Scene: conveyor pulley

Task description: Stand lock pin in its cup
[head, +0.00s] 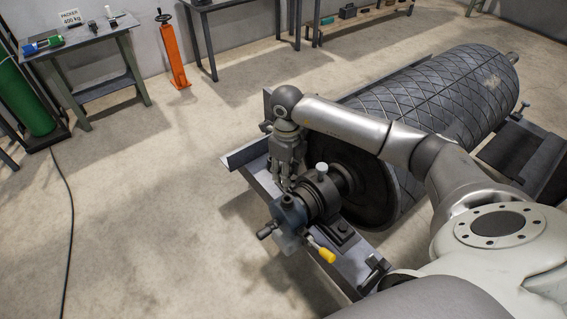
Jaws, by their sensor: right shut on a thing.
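My right gripper (287,184) points down over the left end of the dark shaft assembly (318,196) at the near end of the pulley. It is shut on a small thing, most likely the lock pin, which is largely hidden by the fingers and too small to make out. A blue-grey collar block (288,211) sits just below the fingertips. I cannot tell whether the held thing touches it. I cannot make out the cup for sure. My left gripper is not in view.
The large ribbed pulley drum (440,105) lies behind my right arm. A pale knob (321,168) stands on the shaft assembly, and a yellow-ended handle (325,254) sticks out below. A grey workbench (85,45) and orange stand (173,55) are at the back.

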